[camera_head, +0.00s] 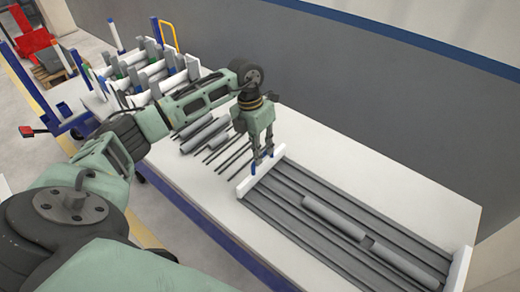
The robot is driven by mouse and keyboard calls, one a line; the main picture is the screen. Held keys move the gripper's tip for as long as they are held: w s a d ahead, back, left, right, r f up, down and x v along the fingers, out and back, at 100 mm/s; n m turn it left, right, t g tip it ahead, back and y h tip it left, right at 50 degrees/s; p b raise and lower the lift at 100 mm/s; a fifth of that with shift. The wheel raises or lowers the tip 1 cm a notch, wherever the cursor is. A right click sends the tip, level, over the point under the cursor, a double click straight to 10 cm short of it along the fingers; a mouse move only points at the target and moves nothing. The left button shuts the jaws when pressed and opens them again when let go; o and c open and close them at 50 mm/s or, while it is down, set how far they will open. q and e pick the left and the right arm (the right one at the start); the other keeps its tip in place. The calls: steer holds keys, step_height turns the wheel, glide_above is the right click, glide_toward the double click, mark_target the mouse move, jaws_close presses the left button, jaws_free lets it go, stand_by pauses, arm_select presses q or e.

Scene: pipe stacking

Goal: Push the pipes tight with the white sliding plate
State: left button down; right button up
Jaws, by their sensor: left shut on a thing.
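A grey grooved tray (290,221) lies on the white table, its channels running lengthwise. A light grey pipe (334,216) lies in it, and a second pipe (404,262) lies offset from the first, nearer the right end. The white sliding plate (246,187) stands upright across the tray's left end. My left gripper (262,160) points down over this plate, its blue-tipped fingers shut on the plate's upper edge. The fingers hide part of the plate. A white end wall (460,268) closes the tray's right end. My right gripper is not in view.
Loose grey pipes (205,135) and thin dark rods (228,157) lie on the white table (185,178) left of the tray. A rack (140,80) with pipes and blue posts stands at the far left. A grey wall (400,95) runs behind the table.

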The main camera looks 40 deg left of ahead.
arm_select(q)
steer(key=s+d, duration=0.1)
steer(key=d, duration=1.9)
steer(key=shift+s+d, duration=0.3)
steer(key=shift+d, duration=0.05)
steer(key=c, duration=1.8)
jaws_free()
steer(key=shift+c, duration=0.2)
step_height(320, 180, up, 12)
steer(key=a, duration=0.2)
steer(key=shift+a, duration=0.2)
steer(key=shift+w+f, duration=0.1)
